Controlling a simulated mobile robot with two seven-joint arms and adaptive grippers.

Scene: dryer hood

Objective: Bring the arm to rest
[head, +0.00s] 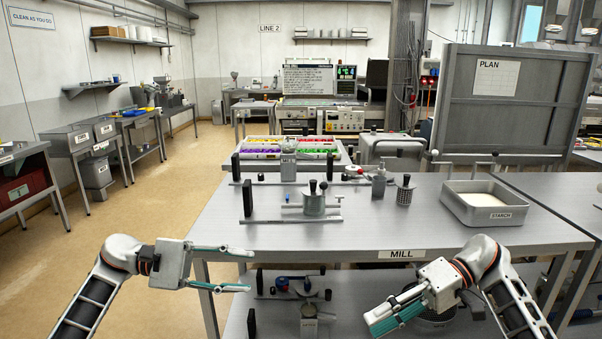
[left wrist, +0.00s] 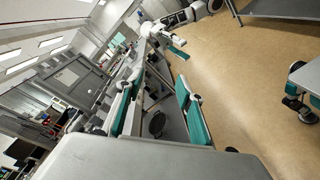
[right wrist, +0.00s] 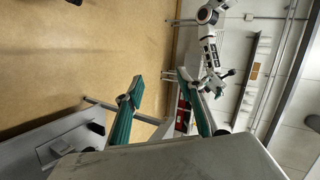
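My left gripper (head: 249,270) is in front of the left part of the steel table marked MILL (head: 350,240), pointing right. Its two teal-lined fingers are apart with nothing between them; the gap also shows in the left wrist view (left wrist: 157,95). My right gripper (head: 372,321) is in front of the table's right part, low in the view and pointing down-left. Its fingers look close together in the head view, but the right wrist view shows them spread and empty (right wrist: 165,88). Both arms are bent and neither gripper holds anything.
On the table stand a lidded metal pot (head: 314,204), upright black-handled fixtures, a perforated cylinder (head: 404,194) and a tray marked STARCH (head: 457,209). A lower shelf holds more metal parts, including a small pot (head: 309,322). Open floor (head: 165,215) lies to the left.

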